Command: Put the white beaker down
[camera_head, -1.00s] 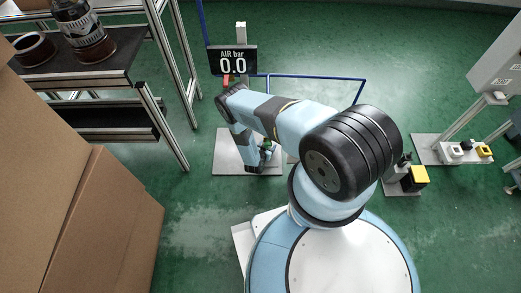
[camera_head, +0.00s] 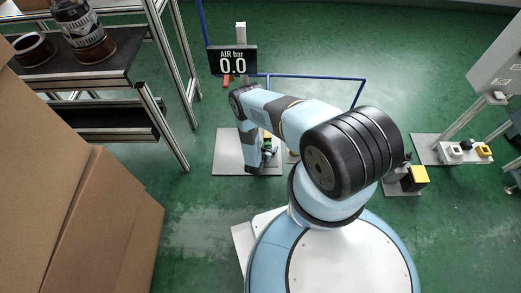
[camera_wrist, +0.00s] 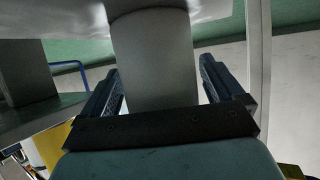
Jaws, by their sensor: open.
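In the wrist view, my gripper (camera_wrist: 160,68) has its two dark fingers spread wide. A pale grey-white tapered cylinder (camera_wrist: 154,45), which looks like the white beaker, stands between them. Gaps show between the cylinder and both fingers at its sides. Its lower part is hidden behind the gripper's dark crossbar, so I cannot see what it rests on. In the head view, my arm reaches down over a light grey plate on the floor (camera_head: 228,150). The gripper's fingers and the beaker cannot be made out there.
A sign reading AIR bar 0.0 (camera_head: 232,61) stands behind the plate, with a blue pipe (camera_head: 315,77) beside it. A shelf rack (camera_head: 120,60) and large cardboard boxes (camera_head: 95,225) fill the left. A yellow block (camera_head: 418,175) sits right of my arm.

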